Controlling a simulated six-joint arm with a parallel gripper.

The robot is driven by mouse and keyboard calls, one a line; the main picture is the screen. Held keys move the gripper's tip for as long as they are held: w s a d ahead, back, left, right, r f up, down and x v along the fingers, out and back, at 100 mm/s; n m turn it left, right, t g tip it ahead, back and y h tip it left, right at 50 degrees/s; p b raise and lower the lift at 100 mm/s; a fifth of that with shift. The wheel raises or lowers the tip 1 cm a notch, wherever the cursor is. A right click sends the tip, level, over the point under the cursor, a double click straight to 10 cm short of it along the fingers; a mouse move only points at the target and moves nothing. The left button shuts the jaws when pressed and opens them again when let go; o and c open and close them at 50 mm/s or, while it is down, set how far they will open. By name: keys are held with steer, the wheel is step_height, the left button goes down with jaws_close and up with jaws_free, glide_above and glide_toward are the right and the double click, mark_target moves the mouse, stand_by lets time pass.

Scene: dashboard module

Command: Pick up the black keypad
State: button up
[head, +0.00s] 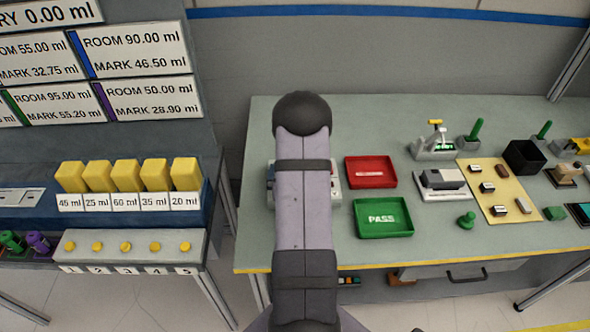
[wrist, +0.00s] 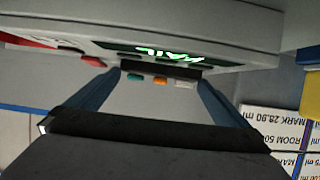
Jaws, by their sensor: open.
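My gripper (wrist: 160,76) shows in the wrist view with its two blue-grey fingers apart. A dark, flat bar (wrist: 215,68) lies just past and partly between the fingertips, along the edge of a pale device (wrist: 205,27). It may be the black keypad, but I cannot tell for sure. The device has a dark display with glowing green letters (wrist: 155,50). Small teal, orange and white buttons show below it. Nothing is clearly held. In the head view my arm hides the gripper and most of the pale device (head: 336,184) on the bench.
To the right of my arm are a red tray (head: 371,172) and a green PASS tray (head: 383,218). Farther right are a grey device (head: 442,184), a yellow mat (head: 485,212) with small blocks and a black box (head: 524,157). A rack with yellow blocks (head: 127,174) stands left.

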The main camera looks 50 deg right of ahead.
steer(key=c, duration=0.8)
steer(key=shift+c, duration=0.2)
steer(key=shift+d+r, duration=0.1)
step_height(320, 180, up, 10)
steer(key=b, duration=0.1)
steer(key=shift+b, duration=0.35)
